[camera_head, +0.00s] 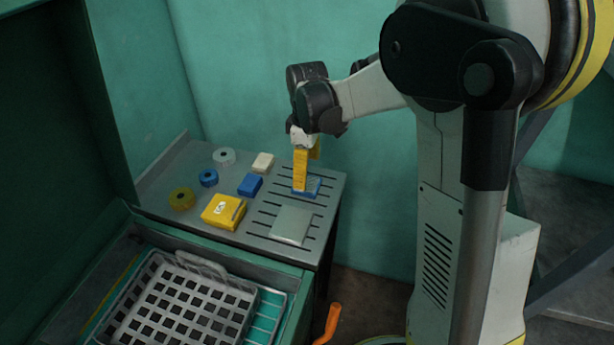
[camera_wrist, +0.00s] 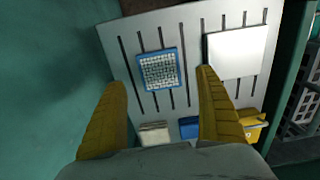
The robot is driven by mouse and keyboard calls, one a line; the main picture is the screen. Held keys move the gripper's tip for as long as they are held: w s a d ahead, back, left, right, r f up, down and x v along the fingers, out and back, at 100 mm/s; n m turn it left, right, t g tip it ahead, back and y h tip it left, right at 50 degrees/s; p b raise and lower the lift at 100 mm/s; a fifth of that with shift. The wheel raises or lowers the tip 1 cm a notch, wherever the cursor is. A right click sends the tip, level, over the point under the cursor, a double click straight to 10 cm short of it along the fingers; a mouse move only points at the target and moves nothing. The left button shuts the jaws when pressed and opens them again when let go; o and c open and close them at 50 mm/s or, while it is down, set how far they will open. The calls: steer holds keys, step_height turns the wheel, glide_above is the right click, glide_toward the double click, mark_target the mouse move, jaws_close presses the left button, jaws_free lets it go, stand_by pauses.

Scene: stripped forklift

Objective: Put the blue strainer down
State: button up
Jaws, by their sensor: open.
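The blue strainer (camera_head: 313,187) is a small flat square with a blue frame, lying on the slotted part of the grey worktop. In the wrist view its pale mesh and blue rim (camera_wrist: 158,70) show fully, flat across the slots. My gripper (camera_head: 301,186) has yellow fingers and points down over the strainer, partly hiding it in the head view. In the wrist view the fingers (camera_wrist: 162,84) are spread wide, with the strainer beyond and between the tips and a visible gap on each side. Nothing is held.
A pale square plate (camera_head: 291,225) lies beside the strainer. A yellow box (camera_head: 223,212), a blue block (camera_head: 250,185), a cream block (camera_head: 263,163) and several tape rolls (camera_head: 182,199) stand to the left. A grey basket (camera_head: 180,310) sits in the green bin in front.

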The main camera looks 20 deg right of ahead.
steer(key=s+r+m+t+p, duration=0.1)
steer(key=s+r+m+t, duration=0.1)
steer(key=s+r, duration=0.4)
steer(key=s+r+m+t+p, duration=0.1)
steer(key=s+r+m, duration=0.25)
steer(key=r, duration=0.45)
steer(key=s+m+t, duration=0.4)
steer(key=s+m, duration=0.1)
steer(key=s, duration=0.5)
steer(key=shift+s, duration=0.2)
